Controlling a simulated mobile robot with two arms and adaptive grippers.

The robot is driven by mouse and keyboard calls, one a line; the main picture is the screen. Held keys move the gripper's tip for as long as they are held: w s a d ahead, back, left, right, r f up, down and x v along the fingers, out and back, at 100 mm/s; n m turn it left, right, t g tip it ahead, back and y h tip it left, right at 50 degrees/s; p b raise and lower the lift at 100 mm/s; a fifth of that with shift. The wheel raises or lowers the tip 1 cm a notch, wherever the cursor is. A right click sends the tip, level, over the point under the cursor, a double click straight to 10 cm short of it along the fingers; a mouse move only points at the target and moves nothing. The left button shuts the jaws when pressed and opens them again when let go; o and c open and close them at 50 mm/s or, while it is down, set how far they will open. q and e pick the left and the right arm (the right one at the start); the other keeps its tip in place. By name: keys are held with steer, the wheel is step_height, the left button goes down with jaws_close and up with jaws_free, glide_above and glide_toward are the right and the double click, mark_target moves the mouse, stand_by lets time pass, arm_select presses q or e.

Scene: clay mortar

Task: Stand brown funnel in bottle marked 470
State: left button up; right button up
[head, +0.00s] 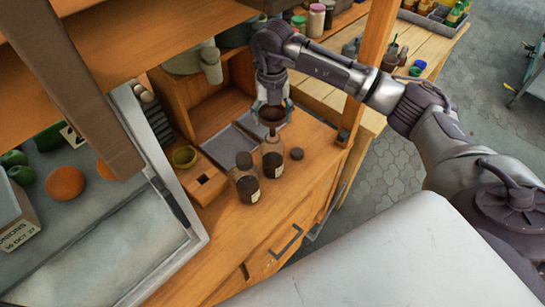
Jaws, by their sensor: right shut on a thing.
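My right gripper (272,102) points down and is shut on the brown funnel (272,115). The funnel is directly above the right one of two dark-filled glass bottles, in line with its mouth. I cannot tell whether the funnel's stem is inside the neck. The right bottle (273,160) and the left bottle (245,178) stand upright close together on the wooden counter. Both have pale labels, too small to read here, so I cannot tell which is marked 470. My left gripper is not in view.
A dark round lid (297,153) lies right of the bottles. Behind them are grey flat panels (228,148). Left are a slotted wooden block (208,185) and a yellowish bowl (184,156). A wooden post (368,65) stands right of the gripper. The counter front is clear.

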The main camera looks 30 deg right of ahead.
steer(key=shift+f, duration=0.2)
steer(key=shift+f+b, duration=0.4)
steer(key=shift+b, duration=0.15)
steer(key=o, duration=1.1)
steer(key=shift+c, duration=0.2)
steer(key=shift+r, duration=0.1)
step_height(320, 180, up, 12)
steer(key=shift+s+f, duration=0.1)
